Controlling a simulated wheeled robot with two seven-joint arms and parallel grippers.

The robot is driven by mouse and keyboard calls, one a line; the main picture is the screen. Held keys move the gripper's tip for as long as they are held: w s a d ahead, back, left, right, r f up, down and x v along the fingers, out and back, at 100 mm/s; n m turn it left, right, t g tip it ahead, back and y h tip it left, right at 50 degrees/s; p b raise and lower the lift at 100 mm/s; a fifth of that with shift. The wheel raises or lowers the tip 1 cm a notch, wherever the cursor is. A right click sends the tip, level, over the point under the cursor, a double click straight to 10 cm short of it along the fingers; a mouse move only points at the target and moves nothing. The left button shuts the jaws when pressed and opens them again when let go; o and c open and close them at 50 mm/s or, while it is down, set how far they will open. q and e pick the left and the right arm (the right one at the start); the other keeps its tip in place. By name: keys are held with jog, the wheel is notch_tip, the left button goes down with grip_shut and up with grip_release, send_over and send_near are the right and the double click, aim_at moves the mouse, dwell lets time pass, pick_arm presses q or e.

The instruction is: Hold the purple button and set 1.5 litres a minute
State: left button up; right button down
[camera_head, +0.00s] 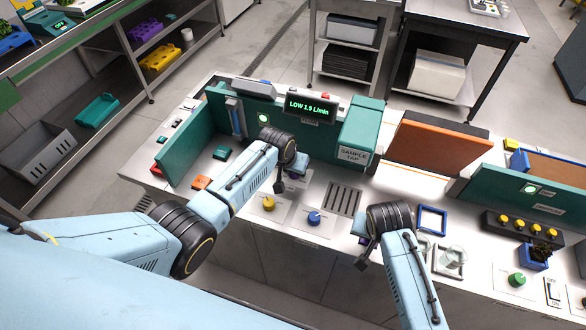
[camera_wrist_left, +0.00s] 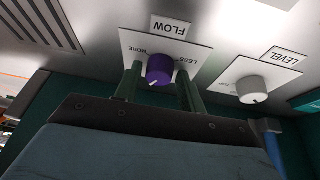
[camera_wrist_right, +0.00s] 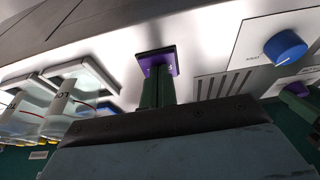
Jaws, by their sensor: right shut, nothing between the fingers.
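The display (camera_head: 311,108) at the back of the bench reads "LOW 1.9 L/min" in green. In the left wrist view the purple flow knob (camera_wrist_left: 159,69) sits on a white plate marked FLOW, MORE and LESS. My left gripper (camera_wrist_left: 160,72) has one finger on each side of it, with narrow gaps showing. In the right wrist view the purple button (camera_wrist_right: 157,63) is at the tips of my right gripper (camera_wrist_right: 158,80). The right fingers are together and seem to touch it; how far it is pressed I cannot tell. My wrists hide the knob in the head view.
A grey level knob (camera_wrist_left: 251,89) is beside the flow knob. A yellow knob (camera_head: 268,203), a blue knob (camera_head: 314,218) and a slotted drain (camera_head: 343,199) lie near my grippers. The sample tap box (camera_head: 358,138) stands behind, and clear containers (camera_head: 449,260) stand right.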

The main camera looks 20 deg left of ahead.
pick_arm(q)
jog(key=shift+o, duration=1)
pick_arm(e)
jog(key=shift+s+f, duration=0.15)
jog(key=shift+f, duration=0.05)
pick_arm(q)
jog(key=shift+r, duration=0.1)
jog(key=v, duration=1.2)
jog(key=shift+a, duration=0.1)
pick_arm(e)
notch_tip(320, 180, up, 6)
jog(key=p, duration=0.6)
jog(key=shift+f, duration=0.25)
pick_arm(q)
notch_tip(320, 180, up, 6)
jog(key=shift+w+f, duration=0.1)
pick_arm(e)
jog(key=shift+w+f, duration=0.1)
jog(key=shift+w, duration=0.1)
